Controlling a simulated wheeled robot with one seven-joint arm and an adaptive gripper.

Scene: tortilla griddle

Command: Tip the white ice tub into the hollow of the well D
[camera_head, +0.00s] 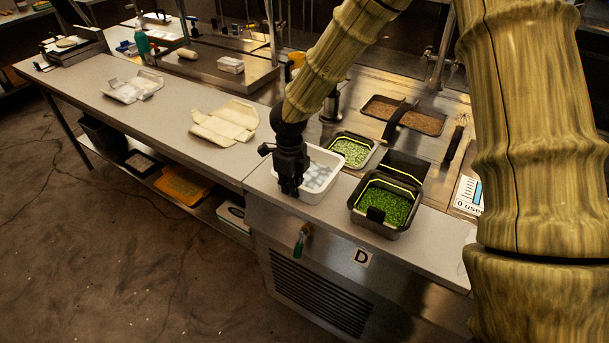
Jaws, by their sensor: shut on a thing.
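The white ice tub (329,187) stands at the counter's front edge, with pale ice pieces inside. My gripper (289,190) points down at its left side and is shut on its rim there; the fingers hide part of that wall. The tub looks upright; I cannot tell whether it rests on the counter or is slightly lifted. A "D" label (362,257) is on the steel front below the counter. Above and right of it, a dark hollow (407,165) shows behind a pan of chopped greens (390,206). I cannot tell for sure that this hollow is well D.
A pan of pale green pieces (350,151) is just behind the tub. A brown-filled pan (412,117) with a dark-handled utensil (394,122) lies farther back. Wrappings (222,124) lie left on mostly clear counter.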

